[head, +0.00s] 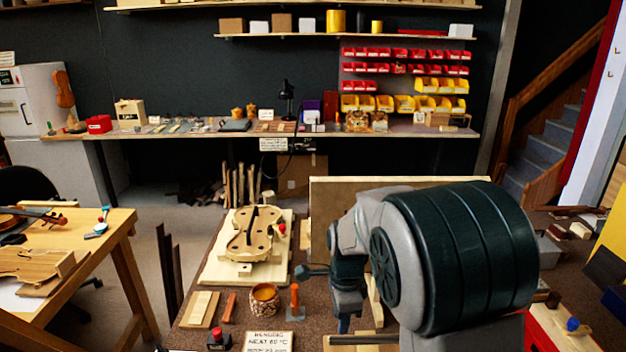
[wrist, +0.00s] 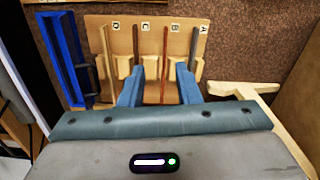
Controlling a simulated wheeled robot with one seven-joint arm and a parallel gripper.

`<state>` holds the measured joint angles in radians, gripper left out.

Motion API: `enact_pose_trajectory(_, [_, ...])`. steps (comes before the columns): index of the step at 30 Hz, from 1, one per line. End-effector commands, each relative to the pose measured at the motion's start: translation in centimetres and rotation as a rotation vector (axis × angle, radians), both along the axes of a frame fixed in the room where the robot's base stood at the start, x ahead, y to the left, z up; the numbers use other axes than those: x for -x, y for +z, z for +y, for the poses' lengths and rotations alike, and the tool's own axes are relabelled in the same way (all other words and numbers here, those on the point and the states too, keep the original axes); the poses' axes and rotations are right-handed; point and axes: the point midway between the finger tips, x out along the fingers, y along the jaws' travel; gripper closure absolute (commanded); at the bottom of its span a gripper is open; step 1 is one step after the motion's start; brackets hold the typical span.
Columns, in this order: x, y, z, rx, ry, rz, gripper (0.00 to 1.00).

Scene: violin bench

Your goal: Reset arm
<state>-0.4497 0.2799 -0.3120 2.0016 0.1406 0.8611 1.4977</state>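My gripper (wrist: 160,70) points down in the wrist view, its two blue-grey fingers wide apart. It is open and nothing is clamped between the fingers. Below it is a wooden rack (wrist: 127,38) lettered D, C, B and A, with thin upright strips in pale and brown wood. A reddish-brown strip (wrist: 165,50) shows in the gap between the fingers, apart from both. In the head view my arm is bent over the bench at centre right. Its large dark upper part hides much of the bench behind it, and the fingertips are hard to make out there.
A violin body (head: 255,235) lies on a pale board left of my arm. A patterned pot (head: 264,300), an orange-handled tool (head: 295,302) and a bending sign (head: 268,341) stand in front. A blue channel (wrist: 62,60) lies left of the rack. An upright wooden panel (head: 322,215) stands behind my arm.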

Motion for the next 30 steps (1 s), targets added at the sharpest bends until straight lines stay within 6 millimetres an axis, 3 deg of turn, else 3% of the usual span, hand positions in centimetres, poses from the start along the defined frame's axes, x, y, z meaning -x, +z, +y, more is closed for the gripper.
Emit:
enact_pose_trajectory(6, [4.0, 3.8, -2.5, -0.033, 0.305, -0.061, 0.70])
enact_pose_trajectory(15, [10.0, 7.2, -5.2, 0.002, 0.749, -0.154, 0.70])
enact_pose_trajectory(24, [16.1, 8.7, -7.3, 0.118, 1.176, -0.214, 0.70])
enact_pose_trajectory(30, [18.6, 8.8, -8.0, 0.190, 1.363, -0.216, 0.70])
